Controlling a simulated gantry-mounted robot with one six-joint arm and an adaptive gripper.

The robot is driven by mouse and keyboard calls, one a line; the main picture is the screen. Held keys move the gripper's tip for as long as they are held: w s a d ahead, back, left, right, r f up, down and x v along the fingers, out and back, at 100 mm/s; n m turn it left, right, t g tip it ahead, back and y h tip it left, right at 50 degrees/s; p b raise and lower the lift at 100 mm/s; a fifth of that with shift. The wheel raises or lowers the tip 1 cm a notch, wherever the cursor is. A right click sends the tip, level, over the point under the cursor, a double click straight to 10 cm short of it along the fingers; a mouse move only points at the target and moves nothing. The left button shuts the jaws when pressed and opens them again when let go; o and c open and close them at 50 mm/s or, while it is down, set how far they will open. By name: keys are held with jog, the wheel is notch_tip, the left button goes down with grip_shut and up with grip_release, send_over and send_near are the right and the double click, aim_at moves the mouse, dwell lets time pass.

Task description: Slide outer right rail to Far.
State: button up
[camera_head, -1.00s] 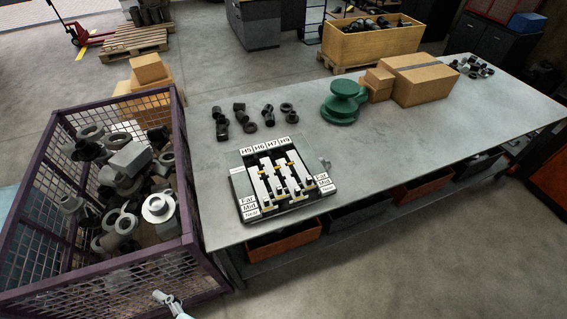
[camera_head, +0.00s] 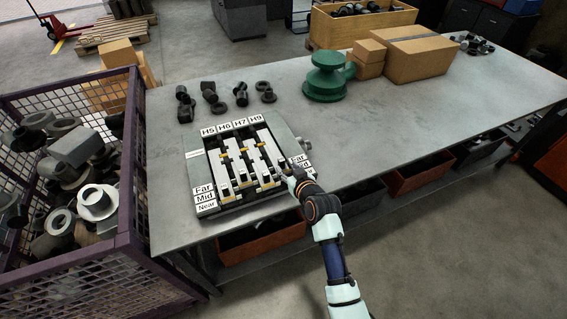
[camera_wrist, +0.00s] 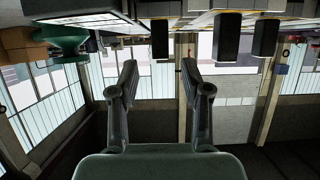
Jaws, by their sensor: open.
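The rail board (camera_head: 235,205) lies on the grey table, with several pale sliding rails under the labels H5, H6, H7 and H9. The outer right rail (camera_head: 268,142) runs under H9; its near end is close to my gripper. Far, Mid and Near labels stand along both sides, and my gripper partly covers the right-hand ones. My gripper (camera_head: 286,176) is at the board's right near corner. In the upside-down wrist view its fingers (camera_wrist: 160,75) are open and empty, with one black upright handle (camera_wrist: 160,40) lined up between them. Contact is not visible.
Several dark fittings (camera_head: 240,98) lie behind the board. A green flanged part (camera_head: 327,80) and cardboard boxes (camera_head: 405,58) stand to the right. A purple mesh crate (camera_head: 130,170) full of parts stands left of the table. Table space right of the board is clear.

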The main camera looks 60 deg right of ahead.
aim_at(283, 162)
jog(key=b+x, duration=0.1)
jog(key=x, duration=0.6)
grip_shut()
